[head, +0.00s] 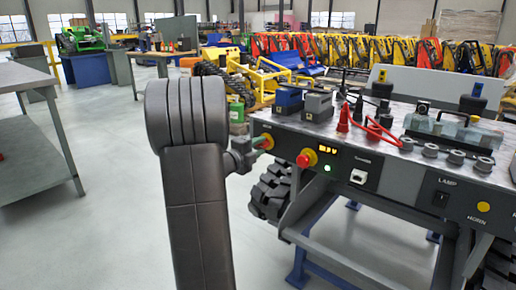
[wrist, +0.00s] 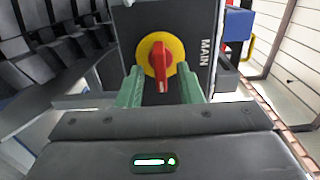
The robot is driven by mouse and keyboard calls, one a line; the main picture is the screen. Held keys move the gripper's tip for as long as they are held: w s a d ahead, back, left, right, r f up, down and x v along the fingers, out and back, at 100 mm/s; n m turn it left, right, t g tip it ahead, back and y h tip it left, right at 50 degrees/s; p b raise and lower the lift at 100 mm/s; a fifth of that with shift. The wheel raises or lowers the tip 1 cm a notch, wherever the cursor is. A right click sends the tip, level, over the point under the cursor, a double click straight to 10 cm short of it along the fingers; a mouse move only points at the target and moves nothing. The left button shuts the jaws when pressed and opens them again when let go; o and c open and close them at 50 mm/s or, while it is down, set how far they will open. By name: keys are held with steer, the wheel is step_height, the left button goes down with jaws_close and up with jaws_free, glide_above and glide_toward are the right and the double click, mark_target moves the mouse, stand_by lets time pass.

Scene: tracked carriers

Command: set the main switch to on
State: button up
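The main switch is a red rotary handle on a round yellow plate, seen in the wrist view (wrist: 160,60) on a dark panel marked MAIN. Its handle lies upright in that view. In the head view the switch (head: 267,141) shows at the left end of the carrier's control panel, partly hidden by my gripper (head: 246,152). In the wrist view my gripper (wrist: 160,88) is open, with its two green fingers apart, one on each side of the handle's lower part. A gap shows between the handle and each finger.
Right of the switch on the panel are a red stop button (head: 305,158), a lit display (head: 328,152), a socket (head: 359,176) and a lamp switch (head: 440,198). Red cables (head: 375,130) and boxes lie on top. A black track (head: 270,192) is below. A grey bench (head: 40,125) stands left.

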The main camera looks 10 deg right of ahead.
steer(key=p+v, duration=0.3)
steer(key=v, duration=1.1)
steer(key=shift+w+d, duration=0.1)
steer(key=shift+d, duration=0.1)
steer(key=b+x, duration=0.3)
steer(key=x, duration=1)
steer(key=shift+w+d, duration=0.25)
steer(key=shift+d, duration=0.05)
steer(key=shift+a, duration=0.1)
